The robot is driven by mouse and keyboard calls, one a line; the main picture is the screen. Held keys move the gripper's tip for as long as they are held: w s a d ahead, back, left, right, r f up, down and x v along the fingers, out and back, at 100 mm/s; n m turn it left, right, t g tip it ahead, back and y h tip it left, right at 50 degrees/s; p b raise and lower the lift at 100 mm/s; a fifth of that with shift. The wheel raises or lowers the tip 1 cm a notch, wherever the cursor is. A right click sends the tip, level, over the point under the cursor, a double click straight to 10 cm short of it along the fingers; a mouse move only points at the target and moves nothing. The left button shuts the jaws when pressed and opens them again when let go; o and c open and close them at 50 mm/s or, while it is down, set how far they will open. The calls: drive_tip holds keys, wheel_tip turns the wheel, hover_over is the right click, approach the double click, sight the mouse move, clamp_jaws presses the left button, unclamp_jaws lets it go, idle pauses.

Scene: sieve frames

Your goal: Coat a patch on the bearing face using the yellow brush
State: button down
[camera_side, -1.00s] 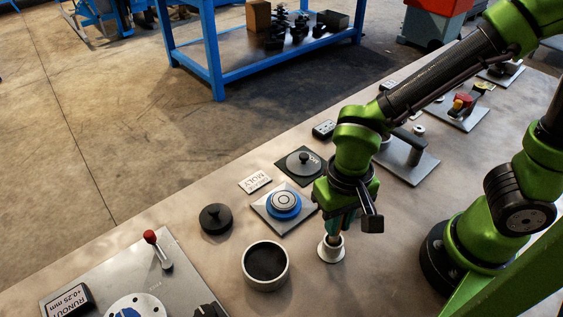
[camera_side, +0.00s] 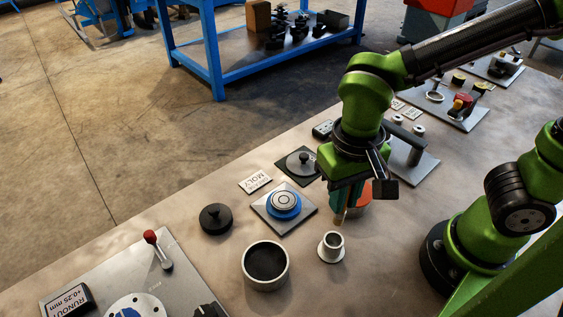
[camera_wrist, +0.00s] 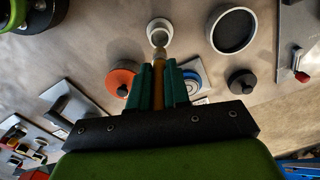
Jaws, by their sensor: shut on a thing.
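My gripper (camera_side: 343,196) is shut on the yellow brush (camera_side: 340,218), whose tip points down and is clear of the white holder cup (camera_side: 331,247). In the wrist view the brush (camera_wrist: 158,73) sits between the green fingers, with its tip near the cup (camera_wrist: 159,31) in the picture. A blue round piece with pale concentric rings (camera_side: 284,203), which looks like the bearing, sits on a grey square plate (camera_side: 265,216) left of my gripper. In the wrist view it (camera_wrist: 190,78) is partly hidden by a finger.
A white-rimmed pot with a dark inside (camera_side: 265,265) stands front left of the cup. A black knobbed lid (camera_side: 215,218), a MOLY label (camera_side: 255,181) and a grey knobbed disc (camera_side: 301,161) lie around the bearing. An orange round thing (camera_wrist: 121,82) is close to my gripper.

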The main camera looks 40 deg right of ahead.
drive_tip(key=shift+s+a+f, duration=0.1)
drive_tip(key=shift+f, duration=0.05)
drive_tip(key=w+a, duration=0.6)
drive_tip(key=a, duration=0.6)
drive_tip(key=shift+s+a+f, duration=0.1)
drive_tip(key=shift+f, duration=1.45)
drive_tip(key=shift+s+a+f, duration=0.1)
drive_tip(key=shift+f, duration=1.45)
drive_tip(key=shift+f, duration=0.6)
drive_tip(key=shift+r, duration=0.1)
wheel_tip(320, 180, up, 7)
